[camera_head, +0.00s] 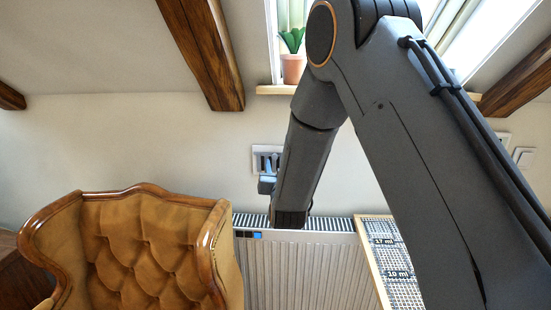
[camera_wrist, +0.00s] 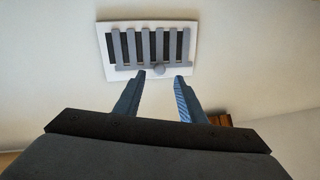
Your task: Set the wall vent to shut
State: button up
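The wall vent (camera_wrist: 110,68) has a white frame and a grey slatted slider; dark gaps show between the slats, so it stands at least partly open. A small round grey knob (camera_wrist: 158,70) sits at the slider's lower edge. In the head view the vent (camera_head: 256,153) is on the wall above the radiator, its right side hidden by my arm. My gripper (camera_wrist: 161,77) is open, its two blue-grey fingers pointing at the vent's lower edge. The knob appears between the fingertips in the picture; I cannot tell whether they touch it.
A tufted brown armchair (camera_head: 150,245) stands at the lower left. A white radiator (camera_head: 300,268) is below the vent, with a wood-framed mesh panel (camera_head: 400,265) beside it. A potted plant (camera_head: 292,68) stands on the window sill (camera_head: 272,90) above. Wall switches (camera_head: 523,157) are at right.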

aim_at(275, 158)
jog(key=shift+w+a+p, duration=0.2)
jog(key=shift+w+p, duration=0.2)
jog(key=shift+w, duration=1.15)
jog(key=shift+w+a+p, duration=0.15)
jog(key=shift+w+p, duration=0.2)
jog(key=shift+w, duration=1.2)
grip_shut()
